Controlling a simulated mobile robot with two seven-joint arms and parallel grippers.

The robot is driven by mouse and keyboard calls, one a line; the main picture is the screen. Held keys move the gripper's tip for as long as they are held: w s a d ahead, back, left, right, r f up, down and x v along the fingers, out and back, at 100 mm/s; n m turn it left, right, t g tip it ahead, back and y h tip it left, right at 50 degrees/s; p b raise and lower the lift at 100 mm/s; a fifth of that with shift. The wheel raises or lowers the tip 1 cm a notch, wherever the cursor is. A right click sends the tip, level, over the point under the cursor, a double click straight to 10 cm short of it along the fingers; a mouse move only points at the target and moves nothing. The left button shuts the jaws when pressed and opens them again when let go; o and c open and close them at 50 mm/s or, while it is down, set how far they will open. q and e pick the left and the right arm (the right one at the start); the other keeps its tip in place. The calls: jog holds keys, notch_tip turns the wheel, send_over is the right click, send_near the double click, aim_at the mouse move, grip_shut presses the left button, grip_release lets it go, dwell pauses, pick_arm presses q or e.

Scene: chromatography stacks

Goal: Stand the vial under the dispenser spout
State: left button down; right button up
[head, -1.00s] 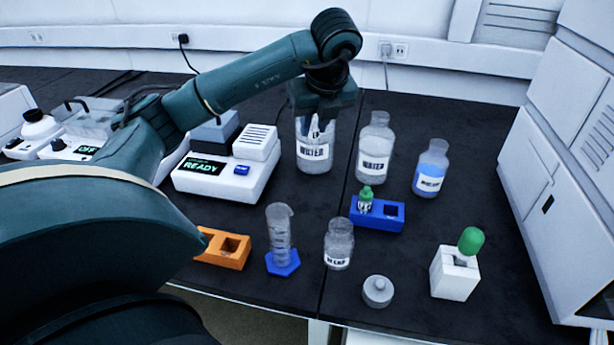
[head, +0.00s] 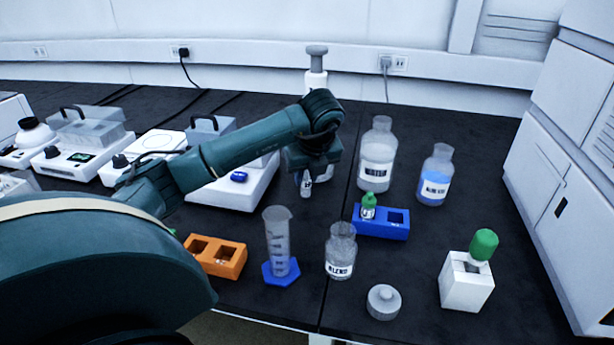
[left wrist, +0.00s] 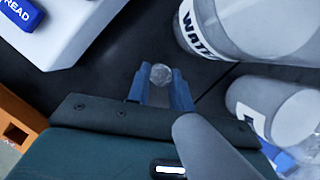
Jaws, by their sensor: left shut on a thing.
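My left gripper (head: 310,174) is shut on a small clear vial (head: 305,188) with a white label. It holds the vial roughly upright, and I cannot tell whether its base touches the bench. In the left wrist view the vial's round top (left wrist: 161,73) sits between the two blue-grey fingers. The dispenser (head: 316,70), with its grey top and white body, rises behind my arm. Its bottle is mostly hidden there; a WATER bottle (left wrist: 245,35) stands close by in the wrist view. The spout is not clearly visible. My right gripper is out of view.
Another WATER bottle (head: 377,160) and a blue-liquid bottle (head: 434,178) stand right. A blue rack (head: 381,226), blend bottle (head: 340,255), graduated cylinder (head: 278,240) and orange rack (head: 215,257) are nearer. A white device (head: 225,190) is left. A grey rounded shape (left wrist: 215,150) crosses the wrist view.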

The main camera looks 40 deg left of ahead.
pick_arm(q)
jog(key=shift+f, duration=0.25)
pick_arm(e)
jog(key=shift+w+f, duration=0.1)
pick_arm(q)
jog(key=c, duration=1.2)
grip_release()
jog(key=shift+c, duration=0.2)
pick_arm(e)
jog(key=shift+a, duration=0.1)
pick_arm(q)
jog(key=shift+r, duration=0.1)
jog(key=p+v, duration=0.4)
jog(key=v, duration=0.8)
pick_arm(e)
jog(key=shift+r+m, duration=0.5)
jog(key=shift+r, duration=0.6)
